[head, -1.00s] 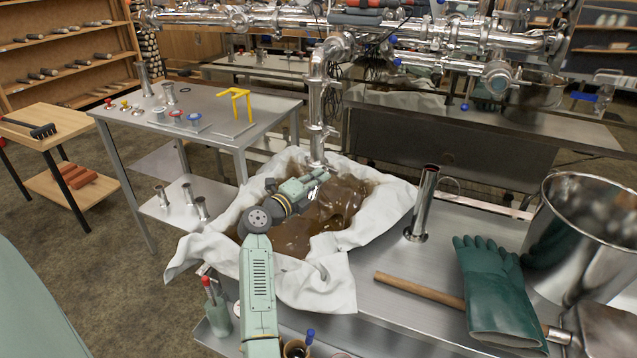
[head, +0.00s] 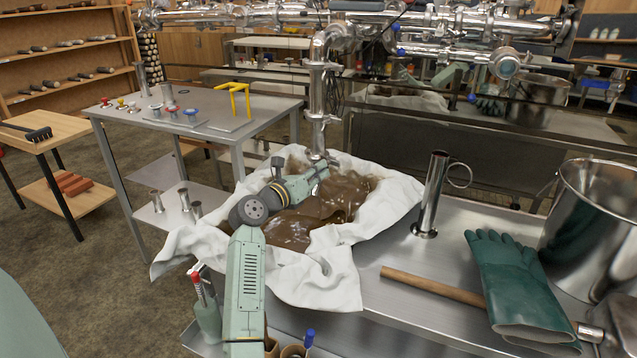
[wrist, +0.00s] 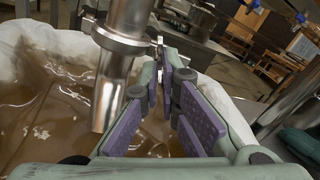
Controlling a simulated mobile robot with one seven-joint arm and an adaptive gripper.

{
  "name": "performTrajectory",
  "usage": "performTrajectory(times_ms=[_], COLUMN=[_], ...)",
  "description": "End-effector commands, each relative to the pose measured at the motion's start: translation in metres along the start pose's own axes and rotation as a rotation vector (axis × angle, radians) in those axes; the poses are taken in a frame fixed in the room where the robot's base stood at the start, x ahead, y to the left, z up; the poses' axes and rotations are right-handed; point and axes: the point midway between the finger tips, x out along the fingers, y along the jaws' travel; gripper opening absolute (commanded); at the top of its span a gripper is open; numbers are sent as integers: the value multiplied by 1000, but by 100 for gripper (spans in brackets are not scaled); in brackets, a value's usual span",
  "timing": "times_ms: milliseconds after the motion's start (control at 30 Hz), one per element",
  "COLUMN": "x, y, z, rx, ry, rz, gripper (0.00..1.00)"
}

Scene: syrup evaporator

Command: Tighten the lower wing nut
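The vertical steel pipe (head: 318,100) hangs over the cloth-lined basin and carries clamps along its length. In the wrist view the lower pipe (wrist: 112,85) and clamp collar (wrist: 120,38) stand close, left of my fingers. A small bright metal piece, apparently the lower wing nut (wrist: 160,43), shows at my fingertips. My gripper (wrist: 165,68) has both purple-padded fingers apart with a narrow gap at the tips; contact with the nut is unclear. In the head view my gripper (head: 322,167) is small, beside the pipe's bottom end.
A metal table (head: 215,100) stands at the back left.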

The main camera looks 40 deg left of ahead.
Motion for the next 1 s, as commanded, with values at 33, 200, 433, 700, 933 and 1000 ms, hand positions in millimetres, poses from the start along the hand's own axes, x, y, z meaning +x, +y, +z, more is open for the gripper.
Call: performTrajectory(times_ms=[33, 200, 433, 700, 933, 1000], x=[0, 0, 0, 0, 0, 0], y=[3, 3, 3, 3, 2, 2], z=[-5, -4, -2, -1, 0, 0], rx=[40, 157, 259, 305, 309, 308], ry=[0, 0, 1, 1, 1, 1], rz=[0, 0, 0, 0, 0, 0], gripper=[0, 0, 0, 0, 0, 0])
